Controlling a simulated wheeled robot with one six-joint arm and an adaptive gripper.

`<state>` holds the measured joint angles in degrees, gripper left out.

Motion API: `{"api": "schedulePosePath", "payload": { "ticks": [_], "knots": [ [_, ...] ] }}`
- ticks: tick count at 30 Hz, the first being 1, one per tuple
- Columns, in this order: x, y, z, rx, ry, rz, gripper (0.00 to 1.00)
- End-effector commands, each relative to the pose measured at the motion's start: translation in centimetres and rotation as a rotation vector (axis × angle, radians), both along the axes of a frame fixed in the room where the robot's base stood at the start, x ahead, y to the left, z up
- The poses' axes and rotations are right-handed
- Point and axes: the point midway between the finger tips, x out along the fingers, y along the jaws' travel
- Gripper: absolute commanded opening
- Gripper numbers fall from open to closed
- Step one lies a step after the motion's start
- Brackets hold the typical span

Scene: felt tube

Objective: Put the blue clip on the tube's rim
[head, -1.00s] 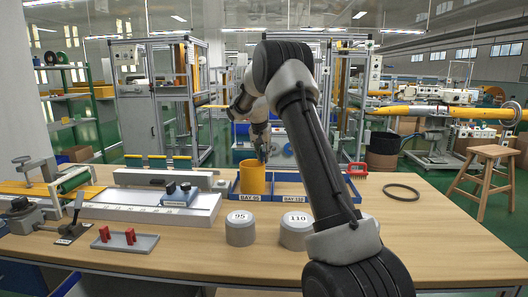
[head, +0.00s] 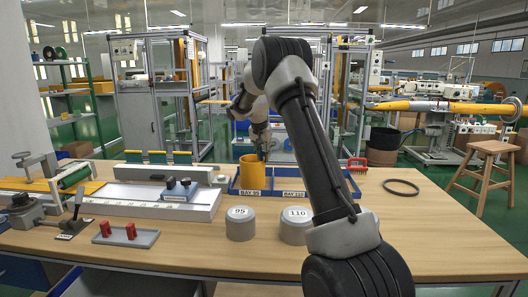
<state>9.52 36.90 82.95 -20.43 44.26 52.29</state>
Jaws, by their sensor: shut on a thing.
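The orange tube (head: 252,174) stands upright in the left bay of a blue tray (head: 283,193), which is labelled BAY 95. Two red clips (head: 131,230) stand on a small grey plate (head: 126,238) at the front left.
Grey cylinders marked 95 (head: 240,223) and 110 (head: 296,226) stand in front of the tray. A grey fixture with dark blue knobs (head: 180,190) is to the left. A black ring (head: 401,187) and red brush (head: 357,164) are to the right.

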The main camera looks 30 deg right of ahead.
Motion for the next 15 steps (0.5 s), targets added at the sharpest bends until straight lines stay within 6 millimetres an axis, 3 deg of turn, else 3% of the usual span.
{"api": "schedulePosePath", "payload": {
  "ticks": [15],
  "knots": [
    [0.0,0.0,-1.4,-0.001,0.001,0.001,0.09]
  ]
}}
